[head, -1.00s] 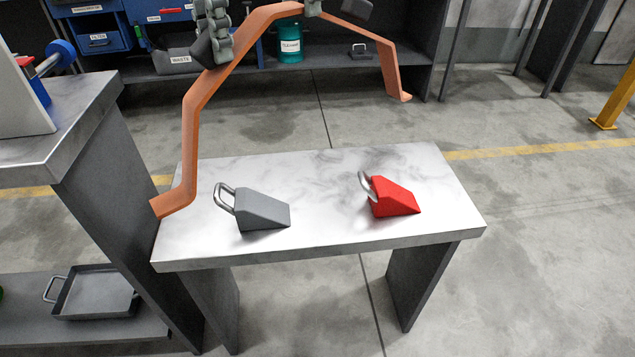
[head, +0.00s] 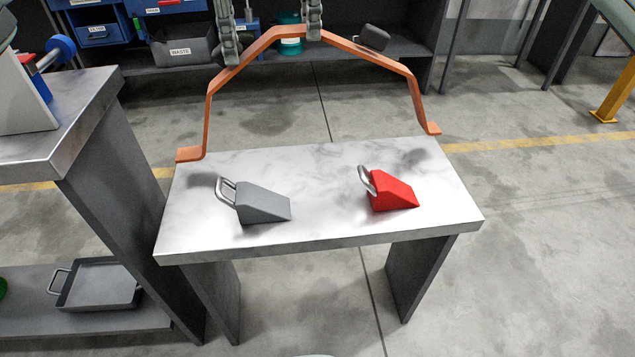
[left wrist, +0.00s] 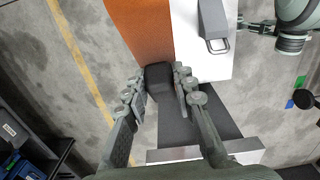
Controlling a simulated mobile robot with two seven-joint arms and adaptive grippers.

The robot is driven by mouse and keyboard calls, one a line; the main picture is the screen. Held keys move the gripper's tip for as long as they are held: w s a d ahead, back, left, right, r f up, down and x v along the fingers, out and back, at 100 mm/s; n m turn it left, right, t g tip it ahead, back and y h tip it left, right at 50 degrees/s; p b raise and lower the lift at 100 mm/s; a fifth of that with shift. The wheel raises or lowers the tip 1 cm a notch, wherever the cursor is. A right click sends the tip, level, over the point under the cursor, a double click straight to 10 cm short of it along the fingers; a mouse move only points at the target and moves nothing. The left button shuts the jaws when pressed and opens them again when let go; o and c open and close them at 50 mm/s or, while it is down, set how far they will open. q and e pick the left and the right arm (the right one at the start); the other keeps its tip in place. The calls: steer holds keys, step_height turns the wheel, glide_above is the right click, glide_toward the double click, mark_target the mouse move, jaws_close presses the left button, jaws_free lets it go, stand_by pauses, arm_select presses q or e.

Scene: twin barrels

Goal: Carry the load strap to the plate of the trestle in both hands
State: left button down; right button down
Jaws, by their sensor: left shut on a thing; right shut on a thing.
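The load strap (head: 240,70) is an orange bent bar with a foot at each end. My left gripper (head: 229,56) is shut on its left part; in the left wrist view the left fingers (left wrist: 160,80) close around a dark block beside the orange strap (left wrist: 142,30). My right gripper (head: 314,32) is shut on the strap near its raised middle; the contact is partly hidden. The trestle's pale marbled plate (head: 310,168) lies below and nearer. The strap's left foot appears above the plate's far left corner, its right foot just beyond the far right edge.
A grey wedge (head: 262,205) and a red wedge (head: 393,192), each with a metal handle, sit on the plate. A workbench (head: 80,115) stands close on the left. Shelving with a waste bin (head: 183,48) is behind.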

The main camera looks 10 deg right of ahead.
mark_target(236, 67)
arm_select(q)
steer(key=shift+w+f, duration=0.4)
steer(key=shift+w, duration=0.05)
arm_select(e)
steer(key=shift+w+a, duration=0.1)
steer(key=shift+w, duration=0.1)
arm_select(q)
steer(key=shift+d+f, duration=0.1)
steer(key=shift+f, duration=0.05)
arm_select(e)
steer(key=shift+f, duration=0.15)
